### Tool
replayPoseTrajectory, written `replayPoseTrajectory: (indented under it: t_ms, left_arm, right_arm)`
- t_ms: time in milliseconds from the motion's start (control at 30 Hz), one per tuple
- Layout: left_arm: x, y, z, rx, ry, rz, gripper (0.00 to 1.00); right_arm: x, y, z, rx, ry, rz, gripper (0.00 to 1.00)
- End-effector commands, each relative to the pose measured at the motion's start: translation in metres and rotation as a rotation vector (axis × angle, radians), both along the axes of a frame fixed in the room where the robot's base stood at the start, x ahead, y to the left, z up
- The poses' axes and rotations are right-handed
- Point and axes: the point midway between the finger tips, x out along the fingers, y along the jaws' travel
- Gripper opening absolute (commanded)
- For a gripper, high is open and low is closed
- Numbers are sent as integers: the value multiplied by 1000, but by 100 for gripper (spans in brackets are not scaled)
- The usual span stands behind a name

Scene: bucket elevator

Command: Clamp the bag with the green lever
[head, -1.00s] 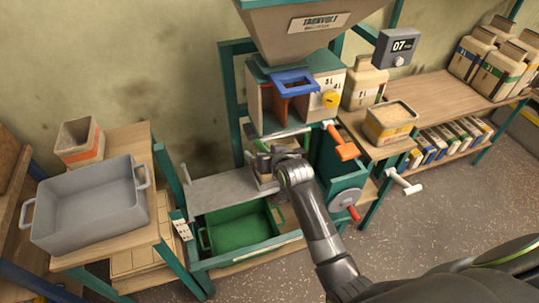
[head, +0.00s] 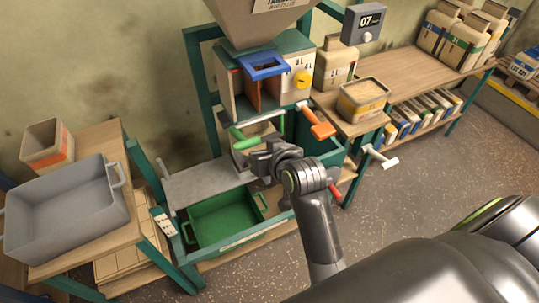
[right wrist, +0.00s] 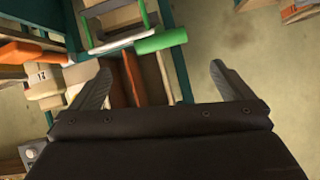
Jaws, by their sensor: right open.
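The green lever (head: 243,139) sticks out at the left of the machine frame, below the blue-rimmed inlet. Its green handle also shows in the right wrist view (right wrist: 160,41), beyond and between my open fingers. My right gripper (head: 254,153) is close to the lever on its near side in the head view. In the right wrist view my right gripper (right wrist: 160,68) has its fingers apart, with nothing held. A pale surface behind the gripper may be the bag; I cannot tell, as the gripper and arm hide part of it. My left gripper is out of view.
An orange lever (head: 316,122) is right of the green one. A grey metal plate (head: 205,182) and a green bin (head: 222,222) lie below left. A grey tub (head: 65,210) stands on the left table. A white handle (head: 380,158) juts out at right.

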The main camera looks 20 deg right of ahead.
Motion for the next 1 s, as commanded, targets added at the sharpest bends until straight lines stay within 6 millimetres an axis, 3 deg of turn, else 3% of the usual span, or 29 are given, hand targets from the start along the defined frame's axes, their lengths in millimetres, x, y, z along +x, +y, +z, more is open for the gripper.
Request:
replayPoseTrajectory:
  t_ms: [333, 1000]
  left_arm:
    - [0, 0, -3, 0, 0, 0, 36]
    - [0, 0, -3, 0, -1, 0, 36]
  right_arm:
    - [-32, -3, 19, -1, -1, 0, 100]
    - [-33, -3, 14, -3, 9, 1, 100]
